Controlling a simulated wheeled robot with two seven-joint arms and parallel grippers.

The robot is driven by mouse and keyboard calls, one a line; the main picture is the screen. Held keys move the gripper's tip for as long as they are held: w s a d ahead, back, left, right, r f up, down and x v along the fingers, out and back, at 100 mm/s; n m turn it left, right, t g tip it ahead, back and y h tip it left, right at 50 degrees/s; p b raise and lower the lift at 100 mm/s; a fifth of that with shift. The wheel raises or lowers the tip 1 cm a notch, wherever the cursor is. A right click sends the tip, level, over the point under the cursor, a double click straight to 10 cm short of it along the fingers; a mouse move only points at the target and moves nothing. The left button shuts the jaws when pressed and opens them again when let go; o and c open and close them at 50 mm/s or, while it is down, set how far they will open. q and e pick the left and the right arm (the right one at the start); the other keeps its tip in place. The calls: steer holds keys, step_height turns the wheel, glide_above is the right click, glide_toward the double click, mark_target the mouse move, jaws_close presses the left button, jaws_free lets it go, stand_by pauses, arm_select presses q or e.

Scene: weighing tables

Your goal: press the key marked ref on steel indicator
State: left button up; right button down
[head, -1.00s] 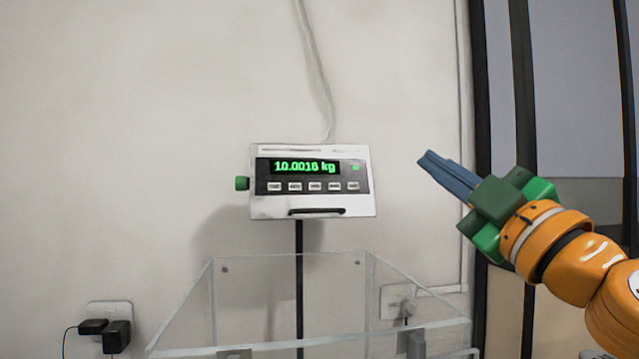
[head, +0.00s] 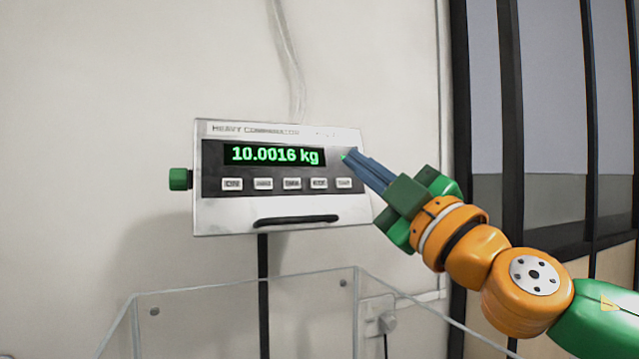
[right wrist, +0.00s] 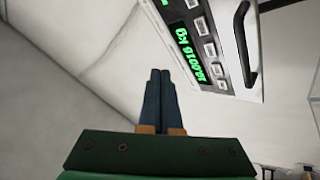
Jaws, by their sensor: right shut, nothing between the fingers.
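The steel indicator (head: 222,214) stands on a dark post by the wall in the head view. Its green display (head: 275,155) reads 10.0016 kg. A row of several pale keys (head: 288,184) lies below the display; their labels are too blurred to tell which is ref. My right gripper (head: 347,156) is shut and empty, its blue fingertips overlapping the panel's right side, right of the display and above the rightmost key. Contact cannot be told. In the right wrist view the closed fingers (right wrist: 160,74) point toward the indicator (right wrist: 225,18), which is at upper right. My left gripper is out of view.
A green knob (head: 180,179) sticks out at the indicator's left side. A clear-walled box (head: 200,310) stands below it. A cable (head: 290,60) runs up the wall behind. A wall socket (head: 378,322) is at lower right. Dark-framed glazing (head: 540,120) is at right.

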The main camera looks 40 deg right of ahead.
mark_target(319, 184)
steer(key=shift+w+d+f+p, duration=0.2)
steer(key=shift+w+d+f, duration=0.2)
steer(key=shift+w, duration=0.9)
steer(key=shift+w+d+f+p, duration=0.2)
steer(key=shift+w+d+f, duration=0.2)
steer(key=shift+w, duration=0.9)
steer(key=shift+w+d+f+p, duration=0.2)
steer(key=shift+w+d+f, duration=0.2)
steer(key=shift+w, duration=0.9)
steer(key=shift+s, duration=0.1)
steer(key=shift+w, duration=0.3)
steer(key=shift+w+d+f, duration=0.1)
steer(key=shift+w, duration=0.05)
